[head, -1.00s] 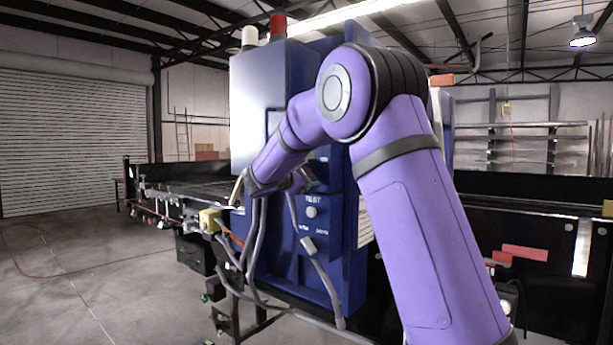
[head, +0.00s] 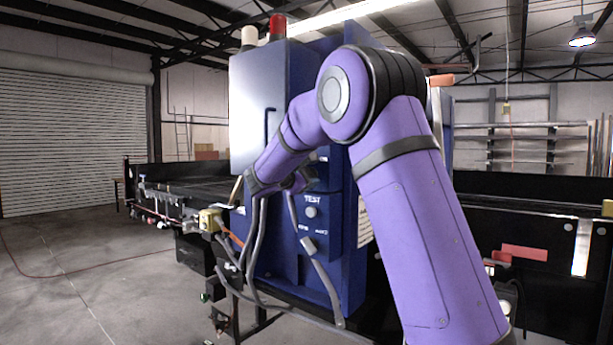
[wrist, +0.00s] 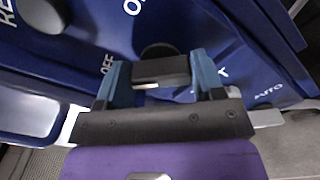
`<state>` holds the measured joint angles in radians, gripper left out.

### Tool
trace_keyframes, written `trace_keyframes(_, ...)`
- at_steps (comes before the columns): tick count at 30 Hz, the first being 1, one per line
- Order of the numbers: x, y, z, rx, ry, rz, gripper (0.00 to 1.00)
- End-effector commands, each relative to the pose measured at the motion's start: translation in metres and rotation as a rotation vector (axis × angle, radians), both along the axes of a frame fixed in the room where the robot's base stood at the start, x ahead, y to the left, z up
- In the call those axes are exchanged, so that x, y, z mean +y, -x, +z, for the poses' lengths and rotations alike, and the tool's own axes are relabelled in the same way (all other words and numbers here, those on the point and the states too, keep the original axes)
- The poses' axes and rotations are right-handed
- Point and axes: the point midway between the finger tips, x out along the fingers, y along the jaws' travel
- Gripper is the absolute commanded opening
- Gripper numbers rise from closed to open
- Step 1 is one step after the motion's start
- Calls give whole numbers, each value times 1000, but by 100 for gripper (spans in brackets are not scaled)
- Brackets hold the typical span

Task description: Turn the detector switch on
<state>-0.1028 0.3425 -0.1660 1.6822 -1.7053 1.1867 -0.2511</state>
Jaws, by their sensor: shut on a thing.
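The detector (head: 345,275) is a tall blue cabinet with a pale front box, standing over the conveyor. In the wrist view, the black detector switch (wrist: 160,70) lies between the two blue fingers of my gripper (wrist: 161,64), which is shut on it. Its round base shows just beyond the fingers. White "OFF" lettering is to its left, and letters starting with "O" are above left. Part of another label is covered by the right finger. In the head view, my arm hides the switch and most of my gripper.
Another dark knob (wrist: 42,14) is at the wrist view's top left. A panel marked "TEST" with a round button (head: 311,212) is below my forearm. Grey cables (head: 256,235) hang in front of the cabinet. The conveyor (head: 190,192) extends left; open floor (head: 80,270) lies at left.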

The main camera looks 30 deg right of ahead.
Motion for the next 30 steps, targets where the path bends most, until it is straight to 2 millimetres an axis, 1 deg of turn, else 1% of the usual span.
trace_keyframes(8,0,1,-1,-167,-61,-1,38)
trace_keyframes(30,0,1,-5,-824,-300,-1,38)
